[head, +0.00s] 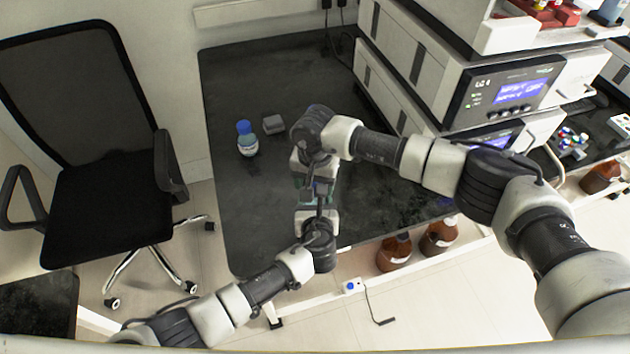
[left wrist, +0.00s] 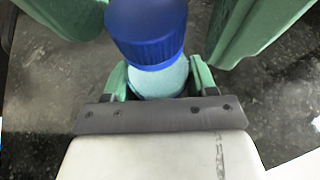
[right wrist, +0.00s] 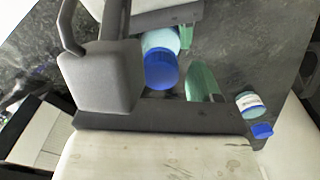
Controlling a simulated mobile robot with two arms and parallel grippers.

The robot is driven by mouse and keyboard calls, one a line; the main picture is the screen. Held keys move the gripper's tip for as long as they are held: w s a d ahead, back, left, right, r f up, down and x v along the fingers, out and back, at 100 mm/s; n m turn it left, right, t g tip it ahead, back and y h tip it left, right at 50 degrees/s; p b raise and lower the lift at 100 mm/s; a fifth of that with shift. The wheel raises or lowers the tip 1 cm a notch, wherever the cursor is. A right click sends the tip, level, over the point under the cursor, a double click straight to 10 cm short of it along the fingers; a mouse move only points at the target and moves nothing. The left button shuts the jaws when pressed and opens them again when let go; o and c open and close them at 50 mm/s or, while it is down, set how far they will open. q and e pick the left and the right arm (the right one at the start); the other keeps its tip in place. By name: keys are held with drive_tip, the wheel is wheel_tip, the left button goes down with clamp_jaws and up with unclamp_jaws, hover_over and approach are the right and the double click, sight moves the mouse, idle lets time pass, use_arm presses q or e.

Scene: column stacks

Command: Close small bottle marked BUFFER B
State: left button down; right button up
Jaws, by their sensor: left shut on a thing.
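My left gripper (left wrist: 158,88) is shut on a small bottle (left wrist: 160,80) with a pale blue-green body. A blue cap (left wrist: 147,28) sits at its top; I cannot tell how tightly. No label on this bottle is readable. The cap also shows in the right wrist view (right wrist: 162,70). My right gripper's green fingers stand wide apart on either side of the cap, not touching it, one showing in the right wrist view (right wrist: 201,82). In the head view the left gripper (head: 318,200) is below the right one, and the bottle between them is mostly hidden.
Another blue-capped bottle (head: 247,144) stands on the dark bench (head: 240,200), beside a small grey block (head: 273,124). Stacked instruments (head: 500,95) fill the right. Brown bottles (head: 395,254) stand below the bench edge. An office chair (head: 95,135) is at left.

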drive_tip(key=shift+r, duration=2.3)
drive_tip(key=shift+c, duration=0.4)
wheel_tip(320, 180, up, 2)
drive_tip(key=n, duration=0.4)
drive_tip(key=r+n, duration=0.1)
drive_tip(key=n, duration=0.1)
drive_tip(key=shift+r, duration=0.25)
